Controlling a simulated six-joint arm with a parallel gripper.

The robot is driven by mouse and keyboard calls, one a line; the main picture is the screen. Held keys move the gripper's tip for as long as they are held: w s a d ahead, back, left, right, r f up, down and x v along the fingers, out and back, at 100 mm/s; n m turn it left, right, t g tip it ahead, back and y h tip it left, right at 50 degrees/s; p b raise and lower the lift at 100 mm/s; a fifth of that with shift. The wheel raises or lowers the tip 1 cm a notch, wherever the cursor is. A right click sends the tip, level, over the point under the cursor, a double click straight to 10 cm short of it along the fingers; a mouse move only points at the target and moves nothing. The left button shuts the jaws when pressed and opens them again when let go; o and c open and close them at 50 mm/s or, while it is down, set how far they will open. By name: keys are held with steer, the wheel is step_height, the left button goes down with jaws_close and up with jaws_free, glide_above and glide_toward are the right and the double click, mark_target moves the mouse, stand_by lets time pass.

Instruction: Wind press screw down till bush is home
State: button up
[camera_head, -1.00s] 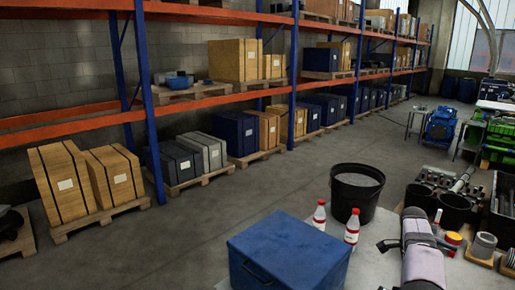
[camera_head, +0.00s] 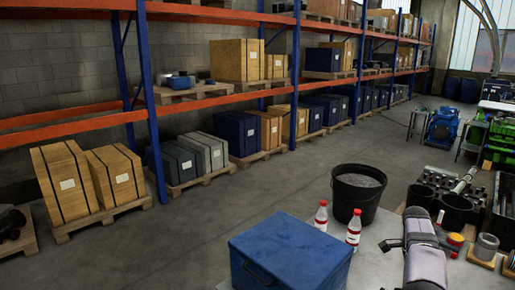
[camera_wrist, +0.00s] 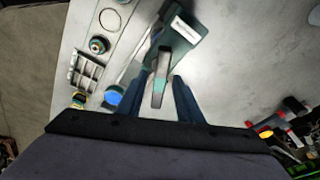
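Beyond the bar is a teal and pale metal block (camera_wrist: 182,30), which may be part of the press. I cannot make out the screw or the bush for certain. In the head view, my arm stands at the lower right and my gripper cannot be made out.
In the wrist view, a pale strip (camera_wrist: 84,50) with small round parts lies left of the fingers; red and black parts (camera_wrist: 290,120) lie right. In the head view, a blue box (camera_head: 290,245), bottles (camera_head: 353,228) and a black bucket (camera_head: 357,200) stand left of my arm.

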step_height(320, 180, up, 2)
steer(key=shift+r+p, duration=0.15)
steer(key=shift+p, duration=0.35)
steer(key=shift+r, duration=1.3)
